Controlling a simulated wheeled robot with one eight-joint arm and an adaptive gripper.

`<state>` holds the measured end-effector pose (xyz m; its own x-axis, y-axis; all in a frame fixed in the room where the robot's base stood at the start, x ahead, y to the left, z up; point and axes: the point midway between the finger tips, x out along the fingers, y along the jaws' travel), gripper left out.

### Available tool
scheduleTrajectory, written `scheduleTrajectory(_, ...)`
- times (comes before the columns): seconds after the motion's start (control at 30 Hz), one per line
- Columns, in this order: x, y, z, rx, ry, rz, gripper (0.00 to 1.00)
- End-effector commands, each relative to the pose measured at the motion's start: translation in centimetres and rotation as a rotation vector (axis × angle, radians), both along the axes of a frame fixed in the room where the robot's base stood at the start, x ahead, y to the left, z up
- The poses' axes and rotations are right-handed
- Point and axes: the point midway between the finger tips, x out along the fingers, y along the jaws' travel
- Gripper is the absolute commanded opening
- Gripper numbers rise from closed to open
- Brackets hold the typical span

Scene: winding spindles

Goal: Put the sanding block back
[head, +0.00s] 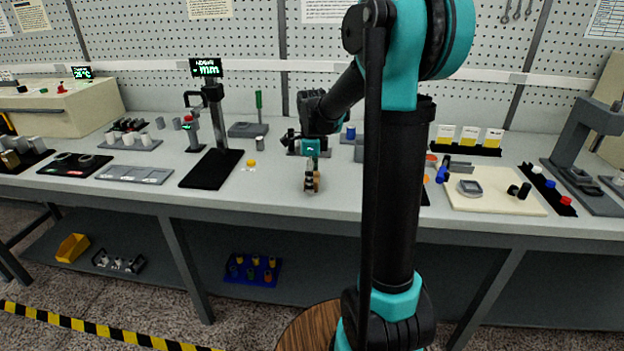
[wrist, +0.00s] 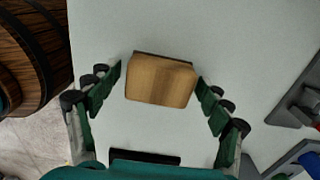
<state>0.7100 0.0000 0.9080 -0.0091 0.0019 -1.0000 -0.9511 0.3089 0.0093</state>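The sanding block, a tan wooden block with a darker far edge (wrist: 160,80), lies on the light bench top (wrist: 205,30). In the head view a small part of the block (head: 316,184) shows below my gripper (head: 312,172), near the bench's front edge. In the wrist view my gripper (wrist: 158,92) is open. One green finger is on each side of the block, with a gap on both sides, so it is not gripped. In the head view the fingers partly hide the block.
A black-based gauge stand (head: 212,165) and a small yellow-topped piece (head: 251,164) stand left of my gripper. A wooden barrel (wrist: 35,50) stands off the bench edge. Bench around the block is clear.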

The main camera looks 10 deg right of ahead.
Motion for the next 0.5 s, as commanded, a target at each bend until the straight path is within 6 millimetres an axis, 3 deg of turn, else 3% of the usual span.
scheduleTrajectory(0.3,0.0,0.0,0.2,0.000,0.000,0.000,0.80)
scheduleTrajectory(0.5,0.0,0.0,2.4,0.000,0.000,0.000,0.80)
